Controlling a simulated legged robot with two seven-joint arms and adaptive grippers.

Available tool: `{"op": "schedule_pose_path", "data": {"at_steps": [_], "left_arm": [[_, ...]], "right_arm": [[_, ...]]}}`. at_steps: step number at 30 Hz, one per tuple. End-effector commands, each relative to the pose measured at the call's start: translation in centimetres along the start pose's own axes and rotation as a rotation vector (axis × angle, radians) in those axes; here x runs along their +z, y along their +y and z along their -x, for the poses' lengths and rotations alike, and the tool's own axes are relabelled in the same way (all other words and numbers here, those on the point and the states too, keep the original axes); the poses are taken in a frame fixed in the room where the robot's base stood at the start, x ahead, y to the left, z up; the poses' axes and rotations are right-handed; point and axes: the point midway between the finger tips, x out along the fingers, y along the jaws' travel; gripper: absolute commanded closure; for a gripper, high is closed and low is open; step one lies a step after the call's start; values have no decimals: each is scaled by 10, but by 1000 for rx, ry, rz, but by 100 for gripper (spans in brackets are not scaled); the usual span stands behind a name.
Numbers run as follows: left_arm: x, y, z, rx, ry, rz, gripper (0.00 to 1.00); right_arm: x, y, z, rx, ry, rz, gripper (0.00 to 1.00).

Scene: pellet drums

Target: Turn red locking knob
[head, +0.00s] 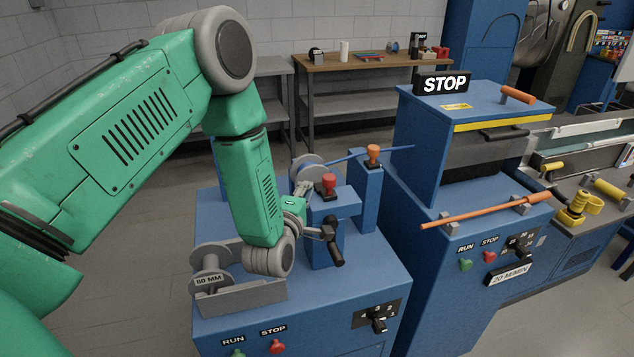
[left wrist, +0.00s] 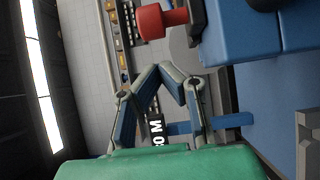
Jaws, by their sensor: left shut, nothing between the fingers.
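The red locking knob (head: 329,182) stands on top of a blue block (head: 334,203) on the blue machine in the head view. My left gripper (head: 305,187) is just left of the knob in the head view, small and partly hidden by my green wrist. In the left wrist view its fingers (left wrist: 160,70) come together below the knob, shut and empty, with a visible gap to it. My right gripper is not in view.
An orange knob (head: 373,151) on a blue post stands close behind and right of the red knob. A black-handled lever (head: 333,241) is on the block's front. A grey spool holder (head: 240,297) sits at front left. A second blue machine (head: 470,215) stands at right.

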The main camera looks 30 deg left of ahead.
Motion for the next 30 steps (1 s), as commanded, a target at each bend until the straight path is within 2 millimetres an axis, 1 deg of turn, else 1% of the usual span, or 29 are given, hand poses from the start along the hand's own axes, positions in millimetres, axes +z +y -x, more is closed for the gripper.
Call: {"op": "schedule_pose_path", "data": {"at_steps": [1,6,18,20,27,30], "left_arm": [[6,2,-5,0,-3,0,100],[16,0,-15,-1,-1,0,100],[19,-1,-17,-1,0,1,100],[21,-1,-19,0,0,1,100],[55,-4,-42,2,0,4,100],[64,-3,-48,0,0,2,100]], "right_arm": [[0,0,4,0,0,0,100],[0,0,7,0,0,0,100],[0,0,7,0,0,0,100],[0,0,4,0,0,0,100],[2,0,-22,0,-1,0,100],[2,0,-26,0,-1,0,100]]}}
